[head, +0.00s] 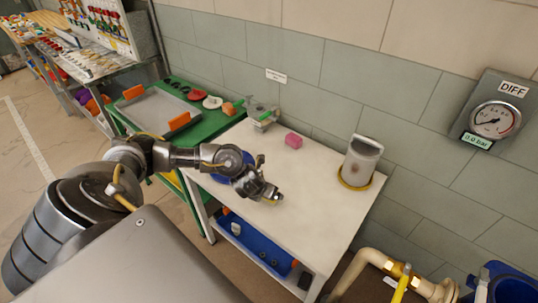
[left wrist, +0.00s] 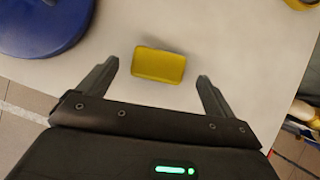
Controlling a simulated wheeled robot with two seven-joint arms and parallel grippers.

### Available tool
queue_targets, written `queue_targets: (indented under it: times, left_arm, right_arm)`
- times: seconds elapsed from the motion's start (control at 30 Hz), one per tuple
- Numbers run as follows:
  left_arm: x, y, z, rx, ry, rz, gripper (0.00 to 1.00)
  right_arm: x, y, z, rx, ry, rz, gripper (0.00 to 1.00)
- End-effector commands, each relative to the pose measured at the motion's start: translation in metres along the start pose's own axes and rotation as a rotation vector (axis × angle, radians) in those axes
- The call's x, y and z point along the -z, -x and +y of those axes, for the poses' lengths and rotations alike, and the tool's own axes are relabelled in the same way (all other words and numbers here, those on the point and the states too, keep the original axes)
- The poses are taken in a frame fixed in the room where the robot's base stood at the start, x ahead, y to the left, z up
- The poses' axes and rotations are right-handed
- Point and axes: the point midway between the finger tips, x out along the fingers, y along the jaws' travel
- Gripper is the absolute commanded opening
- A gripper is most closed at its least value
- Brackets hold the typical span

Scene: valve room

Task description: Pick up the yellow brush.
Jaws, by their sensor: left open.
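The yellow brush (left wrist: 158,65) shows in the left wrist view as a small rounded yellow block on the white tabletop; no bristles can be made out. It lies between and slightly beyond the fingertips of my left gripper (left wrist: 158,72), with space on both sides. The gripper is open and empty. In the head view my left gripper (head: 270,195) is low over the middle of the white table (head: 305,200), and it largely hides the brush there. My right gripper is in neither view.
A round blue thing (left wrist: 40,22) is left of the brush, partly behind my arm in the head view. A pink block (head: 293,141), a metal valve piece (head: 262,113) and a grey cylinder on a yellow ring (head: 360,160) stand on the table. The table's front right is clear.

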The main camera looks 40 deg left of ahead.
Motion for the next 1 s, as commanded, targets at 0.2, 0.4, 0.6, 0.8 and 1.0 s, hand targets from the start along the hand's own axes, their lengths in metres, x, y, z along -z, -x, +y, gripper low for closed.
queue_targets:
  times: [0.2, 0.4, 0.6, 0.8, 1.0]
  left_arm:
    - [-0.001, -0.006, -0.001, 0.001, -0.001, -0.001, 0.91]
    - [-0.002, -0.032, 0.002, -0.001, 0.001, 0.000, 0.91]
    - [-0.003, -0.055, 0.002, 0.001, -0.001, 0.000, 0.91]
    - [-0.003, -0.057, 0.002, 0.003, 0.000, -0.002, 0.91]
    - [-0.003, -0.057, 0.002, 0.003, 0.000, -0.002, 0.74]
  right_arm:
    - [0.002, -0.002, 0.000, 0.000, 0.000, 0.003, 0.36]
    - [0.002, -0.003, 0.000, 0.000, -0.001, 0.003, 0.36]
    - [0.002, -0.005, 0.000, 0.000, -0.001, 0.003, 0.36]
    - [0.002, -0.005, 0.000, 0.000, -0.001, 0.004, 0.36]
    - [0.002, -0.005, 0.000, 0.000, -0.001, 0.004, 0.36]
